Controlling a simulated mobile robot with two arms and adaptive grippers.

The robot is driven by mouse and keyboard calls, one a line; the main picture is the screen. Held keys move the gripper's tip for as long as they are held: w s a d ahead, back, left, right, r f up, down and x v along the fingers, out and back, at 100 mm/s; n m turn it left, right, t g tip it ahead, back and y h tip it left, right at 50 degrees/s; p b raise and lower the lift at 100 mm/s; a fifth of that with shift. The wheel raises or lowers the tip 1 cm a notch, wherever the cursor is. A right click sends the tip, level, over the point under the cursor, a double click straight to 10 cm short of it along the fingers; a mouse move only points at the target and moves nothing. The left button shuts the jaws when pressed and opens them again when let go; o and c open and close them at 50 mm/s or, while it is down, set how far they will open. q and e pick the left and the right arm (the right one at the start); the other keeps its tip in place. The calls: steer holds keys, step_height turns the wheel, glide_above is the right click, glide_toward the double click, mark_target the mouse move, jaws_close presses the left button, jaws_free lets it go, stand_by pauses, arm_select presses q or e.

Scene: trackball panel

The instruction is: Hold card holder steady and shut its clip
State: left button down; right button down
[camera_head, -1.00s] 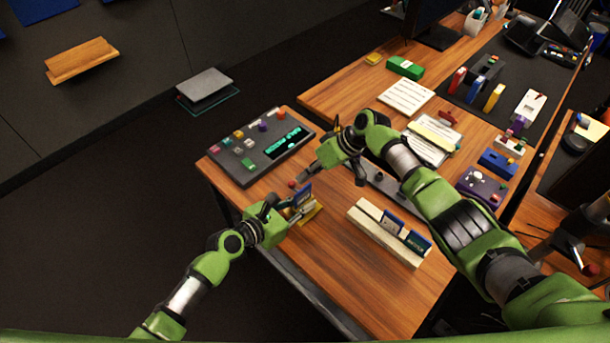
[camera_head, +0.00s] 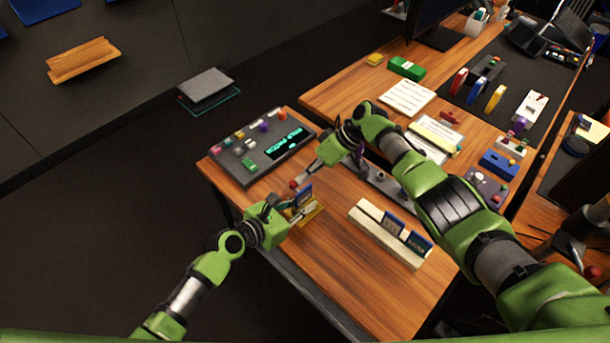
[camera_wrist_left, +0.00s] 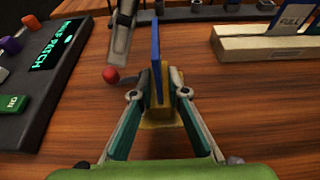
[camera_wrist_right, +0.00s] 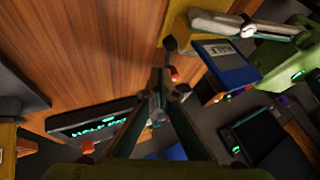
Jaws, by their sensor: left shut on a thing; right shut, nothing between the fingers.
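The card holder has a yellow base (camera_head: 318,212) at the table's near-left edge, with a blue card (camera_head: 304,196) upright in it. My left gripper (camera_head: 292,207) is shut on the holder; in the left wrist view its fingers flank the yellow part (camera_wrist_left: 160,137) below the card (camera_wrist_left: 156,70). The clip's red knob (camera_head: 292,184) sits left of the card, on a dark lever (camera_wrist_right: 170,45). My right gripper (camera_head: 302,181) is shut and empty, its tips close to the knob (camera_wrist_right: 174,73). I cannot tell whether they touch it.
A dark panel (camera_head: 240,150) with coloured buttons and a lit display lies behind the holder. A cream rack (camera_head: 375,240) with blue cards stands to the right. Bare wood lies between holder and rack. Papers (camera_head: 407,97) and other desk items are farther back.

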mark_target(294, 185)
steer(key=shift+s+a, duration=0.15)
steer(key=shift+a, duration=0.25)
steer(key=shift+s+a, duration=0.5)
steer(key=shift+a, duration=0.2)
steer(key=shift+s+a, duration=0.3)
steer(key=shift+s, duration=0.1)
steer(key=shift+s+a, duration=0.15)
steer(key=shift+s, duration=0.2)
stand_by(0.7)
stand_by(0.9)
steer(key=shift+d, duration=0.9)
steer(key=shift+r, duration=0.1)
